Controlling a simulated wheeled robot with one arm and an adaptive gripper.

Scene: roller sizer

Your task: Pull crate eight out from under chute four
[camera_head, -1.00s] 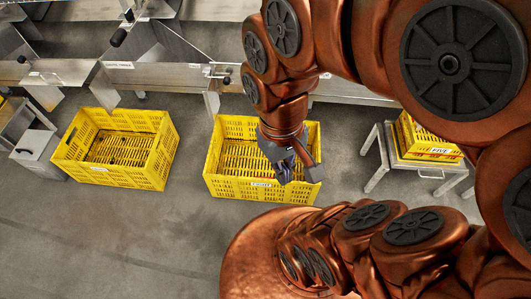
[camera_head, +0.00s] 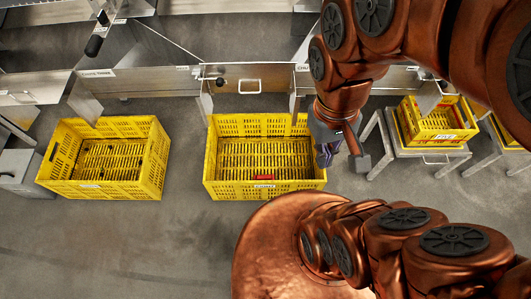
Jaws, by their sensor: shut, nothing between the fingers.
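A yellow crate (camera_head: 225,189) stands on the floor in the middle, in front of the metal chutes, its back edge close to the chute plates. It carries a small white label (camera_head: 264,186) on its front wall, too blurred to read surely; I take it as crate eight. A small red strip shows inside the crate behind the label. A chute label (camera_head: 305,69) above its right side is partly hidden by my arm. My gripper (camera_head: 340,156) is shut and empty, just right of the crate's right wall; I cannot tell whether it touches.
Another yellow crate (camera_head: 105,189) stands left, below the label for chute three (camera_head: 97,73). A metal stand (camera_head: 385,160) at right bears a yellow crate labelled five (camera_head: 425,128). A grey box (camera_head: 18,172) is at far left. The floor in front is open.

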